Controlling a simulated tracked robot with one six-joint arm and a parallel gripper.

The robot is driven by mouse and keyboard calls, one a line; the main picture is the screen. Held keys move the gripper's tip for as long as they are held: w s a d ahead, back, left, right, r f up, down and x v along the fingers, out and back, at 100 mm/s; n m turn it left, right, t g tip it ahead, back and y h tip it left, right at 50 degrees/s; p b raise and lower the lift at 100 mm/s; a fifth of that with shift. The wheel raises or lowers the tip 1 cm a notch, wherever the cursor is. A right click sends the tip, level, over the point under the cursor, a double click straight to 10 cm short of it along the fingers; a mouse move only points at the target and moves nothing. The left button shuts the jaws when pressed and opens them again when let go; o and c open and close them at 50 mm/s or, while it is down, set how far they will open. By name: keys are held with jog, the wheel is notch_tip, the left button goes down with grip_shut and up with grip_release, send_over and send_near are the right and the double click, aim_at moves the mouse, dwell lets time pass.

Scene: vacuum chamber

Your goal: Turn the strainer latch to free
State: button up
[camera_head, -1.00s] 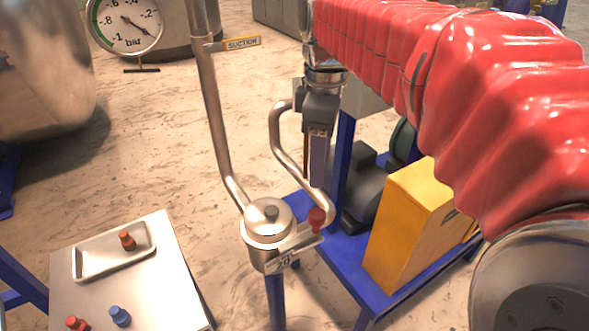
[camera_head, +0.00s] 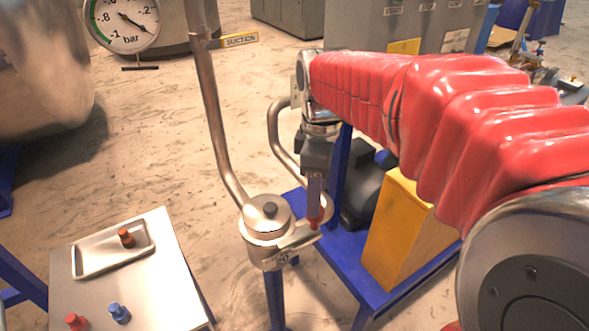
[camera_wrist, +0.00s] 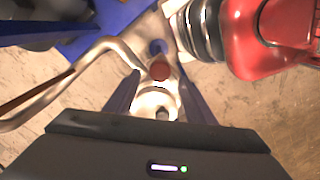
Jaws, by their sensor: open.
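The strainer (camera_head: 267,222) is a round metal pot with a lid and a dark centre knob, standing on a blue post. Its latch is a flat bar (camera_head: 297,236) on the lid's right side with a red knob (camera_head: 315,221) at the outer end. My gripper (camera_head: 315,205) points down right over the red knob, its fingertips at about knob height. In the wrist view my gripper (camera_wrist: 160,82) is open, with the red knob (camera_wrist: 160,71) between and slightly beyond the two fingers. I cannot tell whether either finger touches it.
A suction pipe (camera_head: 215,110) rises behind the strainer, and a curved pipe (camera_head: 274,140) runs close by my gripper. A yellow box (camera_head: 400,235) stands right on a blue frame. A table at lower left bears a tray (camera_head: 90,262) and small red and blue parts.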

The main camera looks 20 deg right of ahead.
jog(key=shift+f, duration=2.3)
jog(key=shift+c, duration=0.6)
grip_shut()
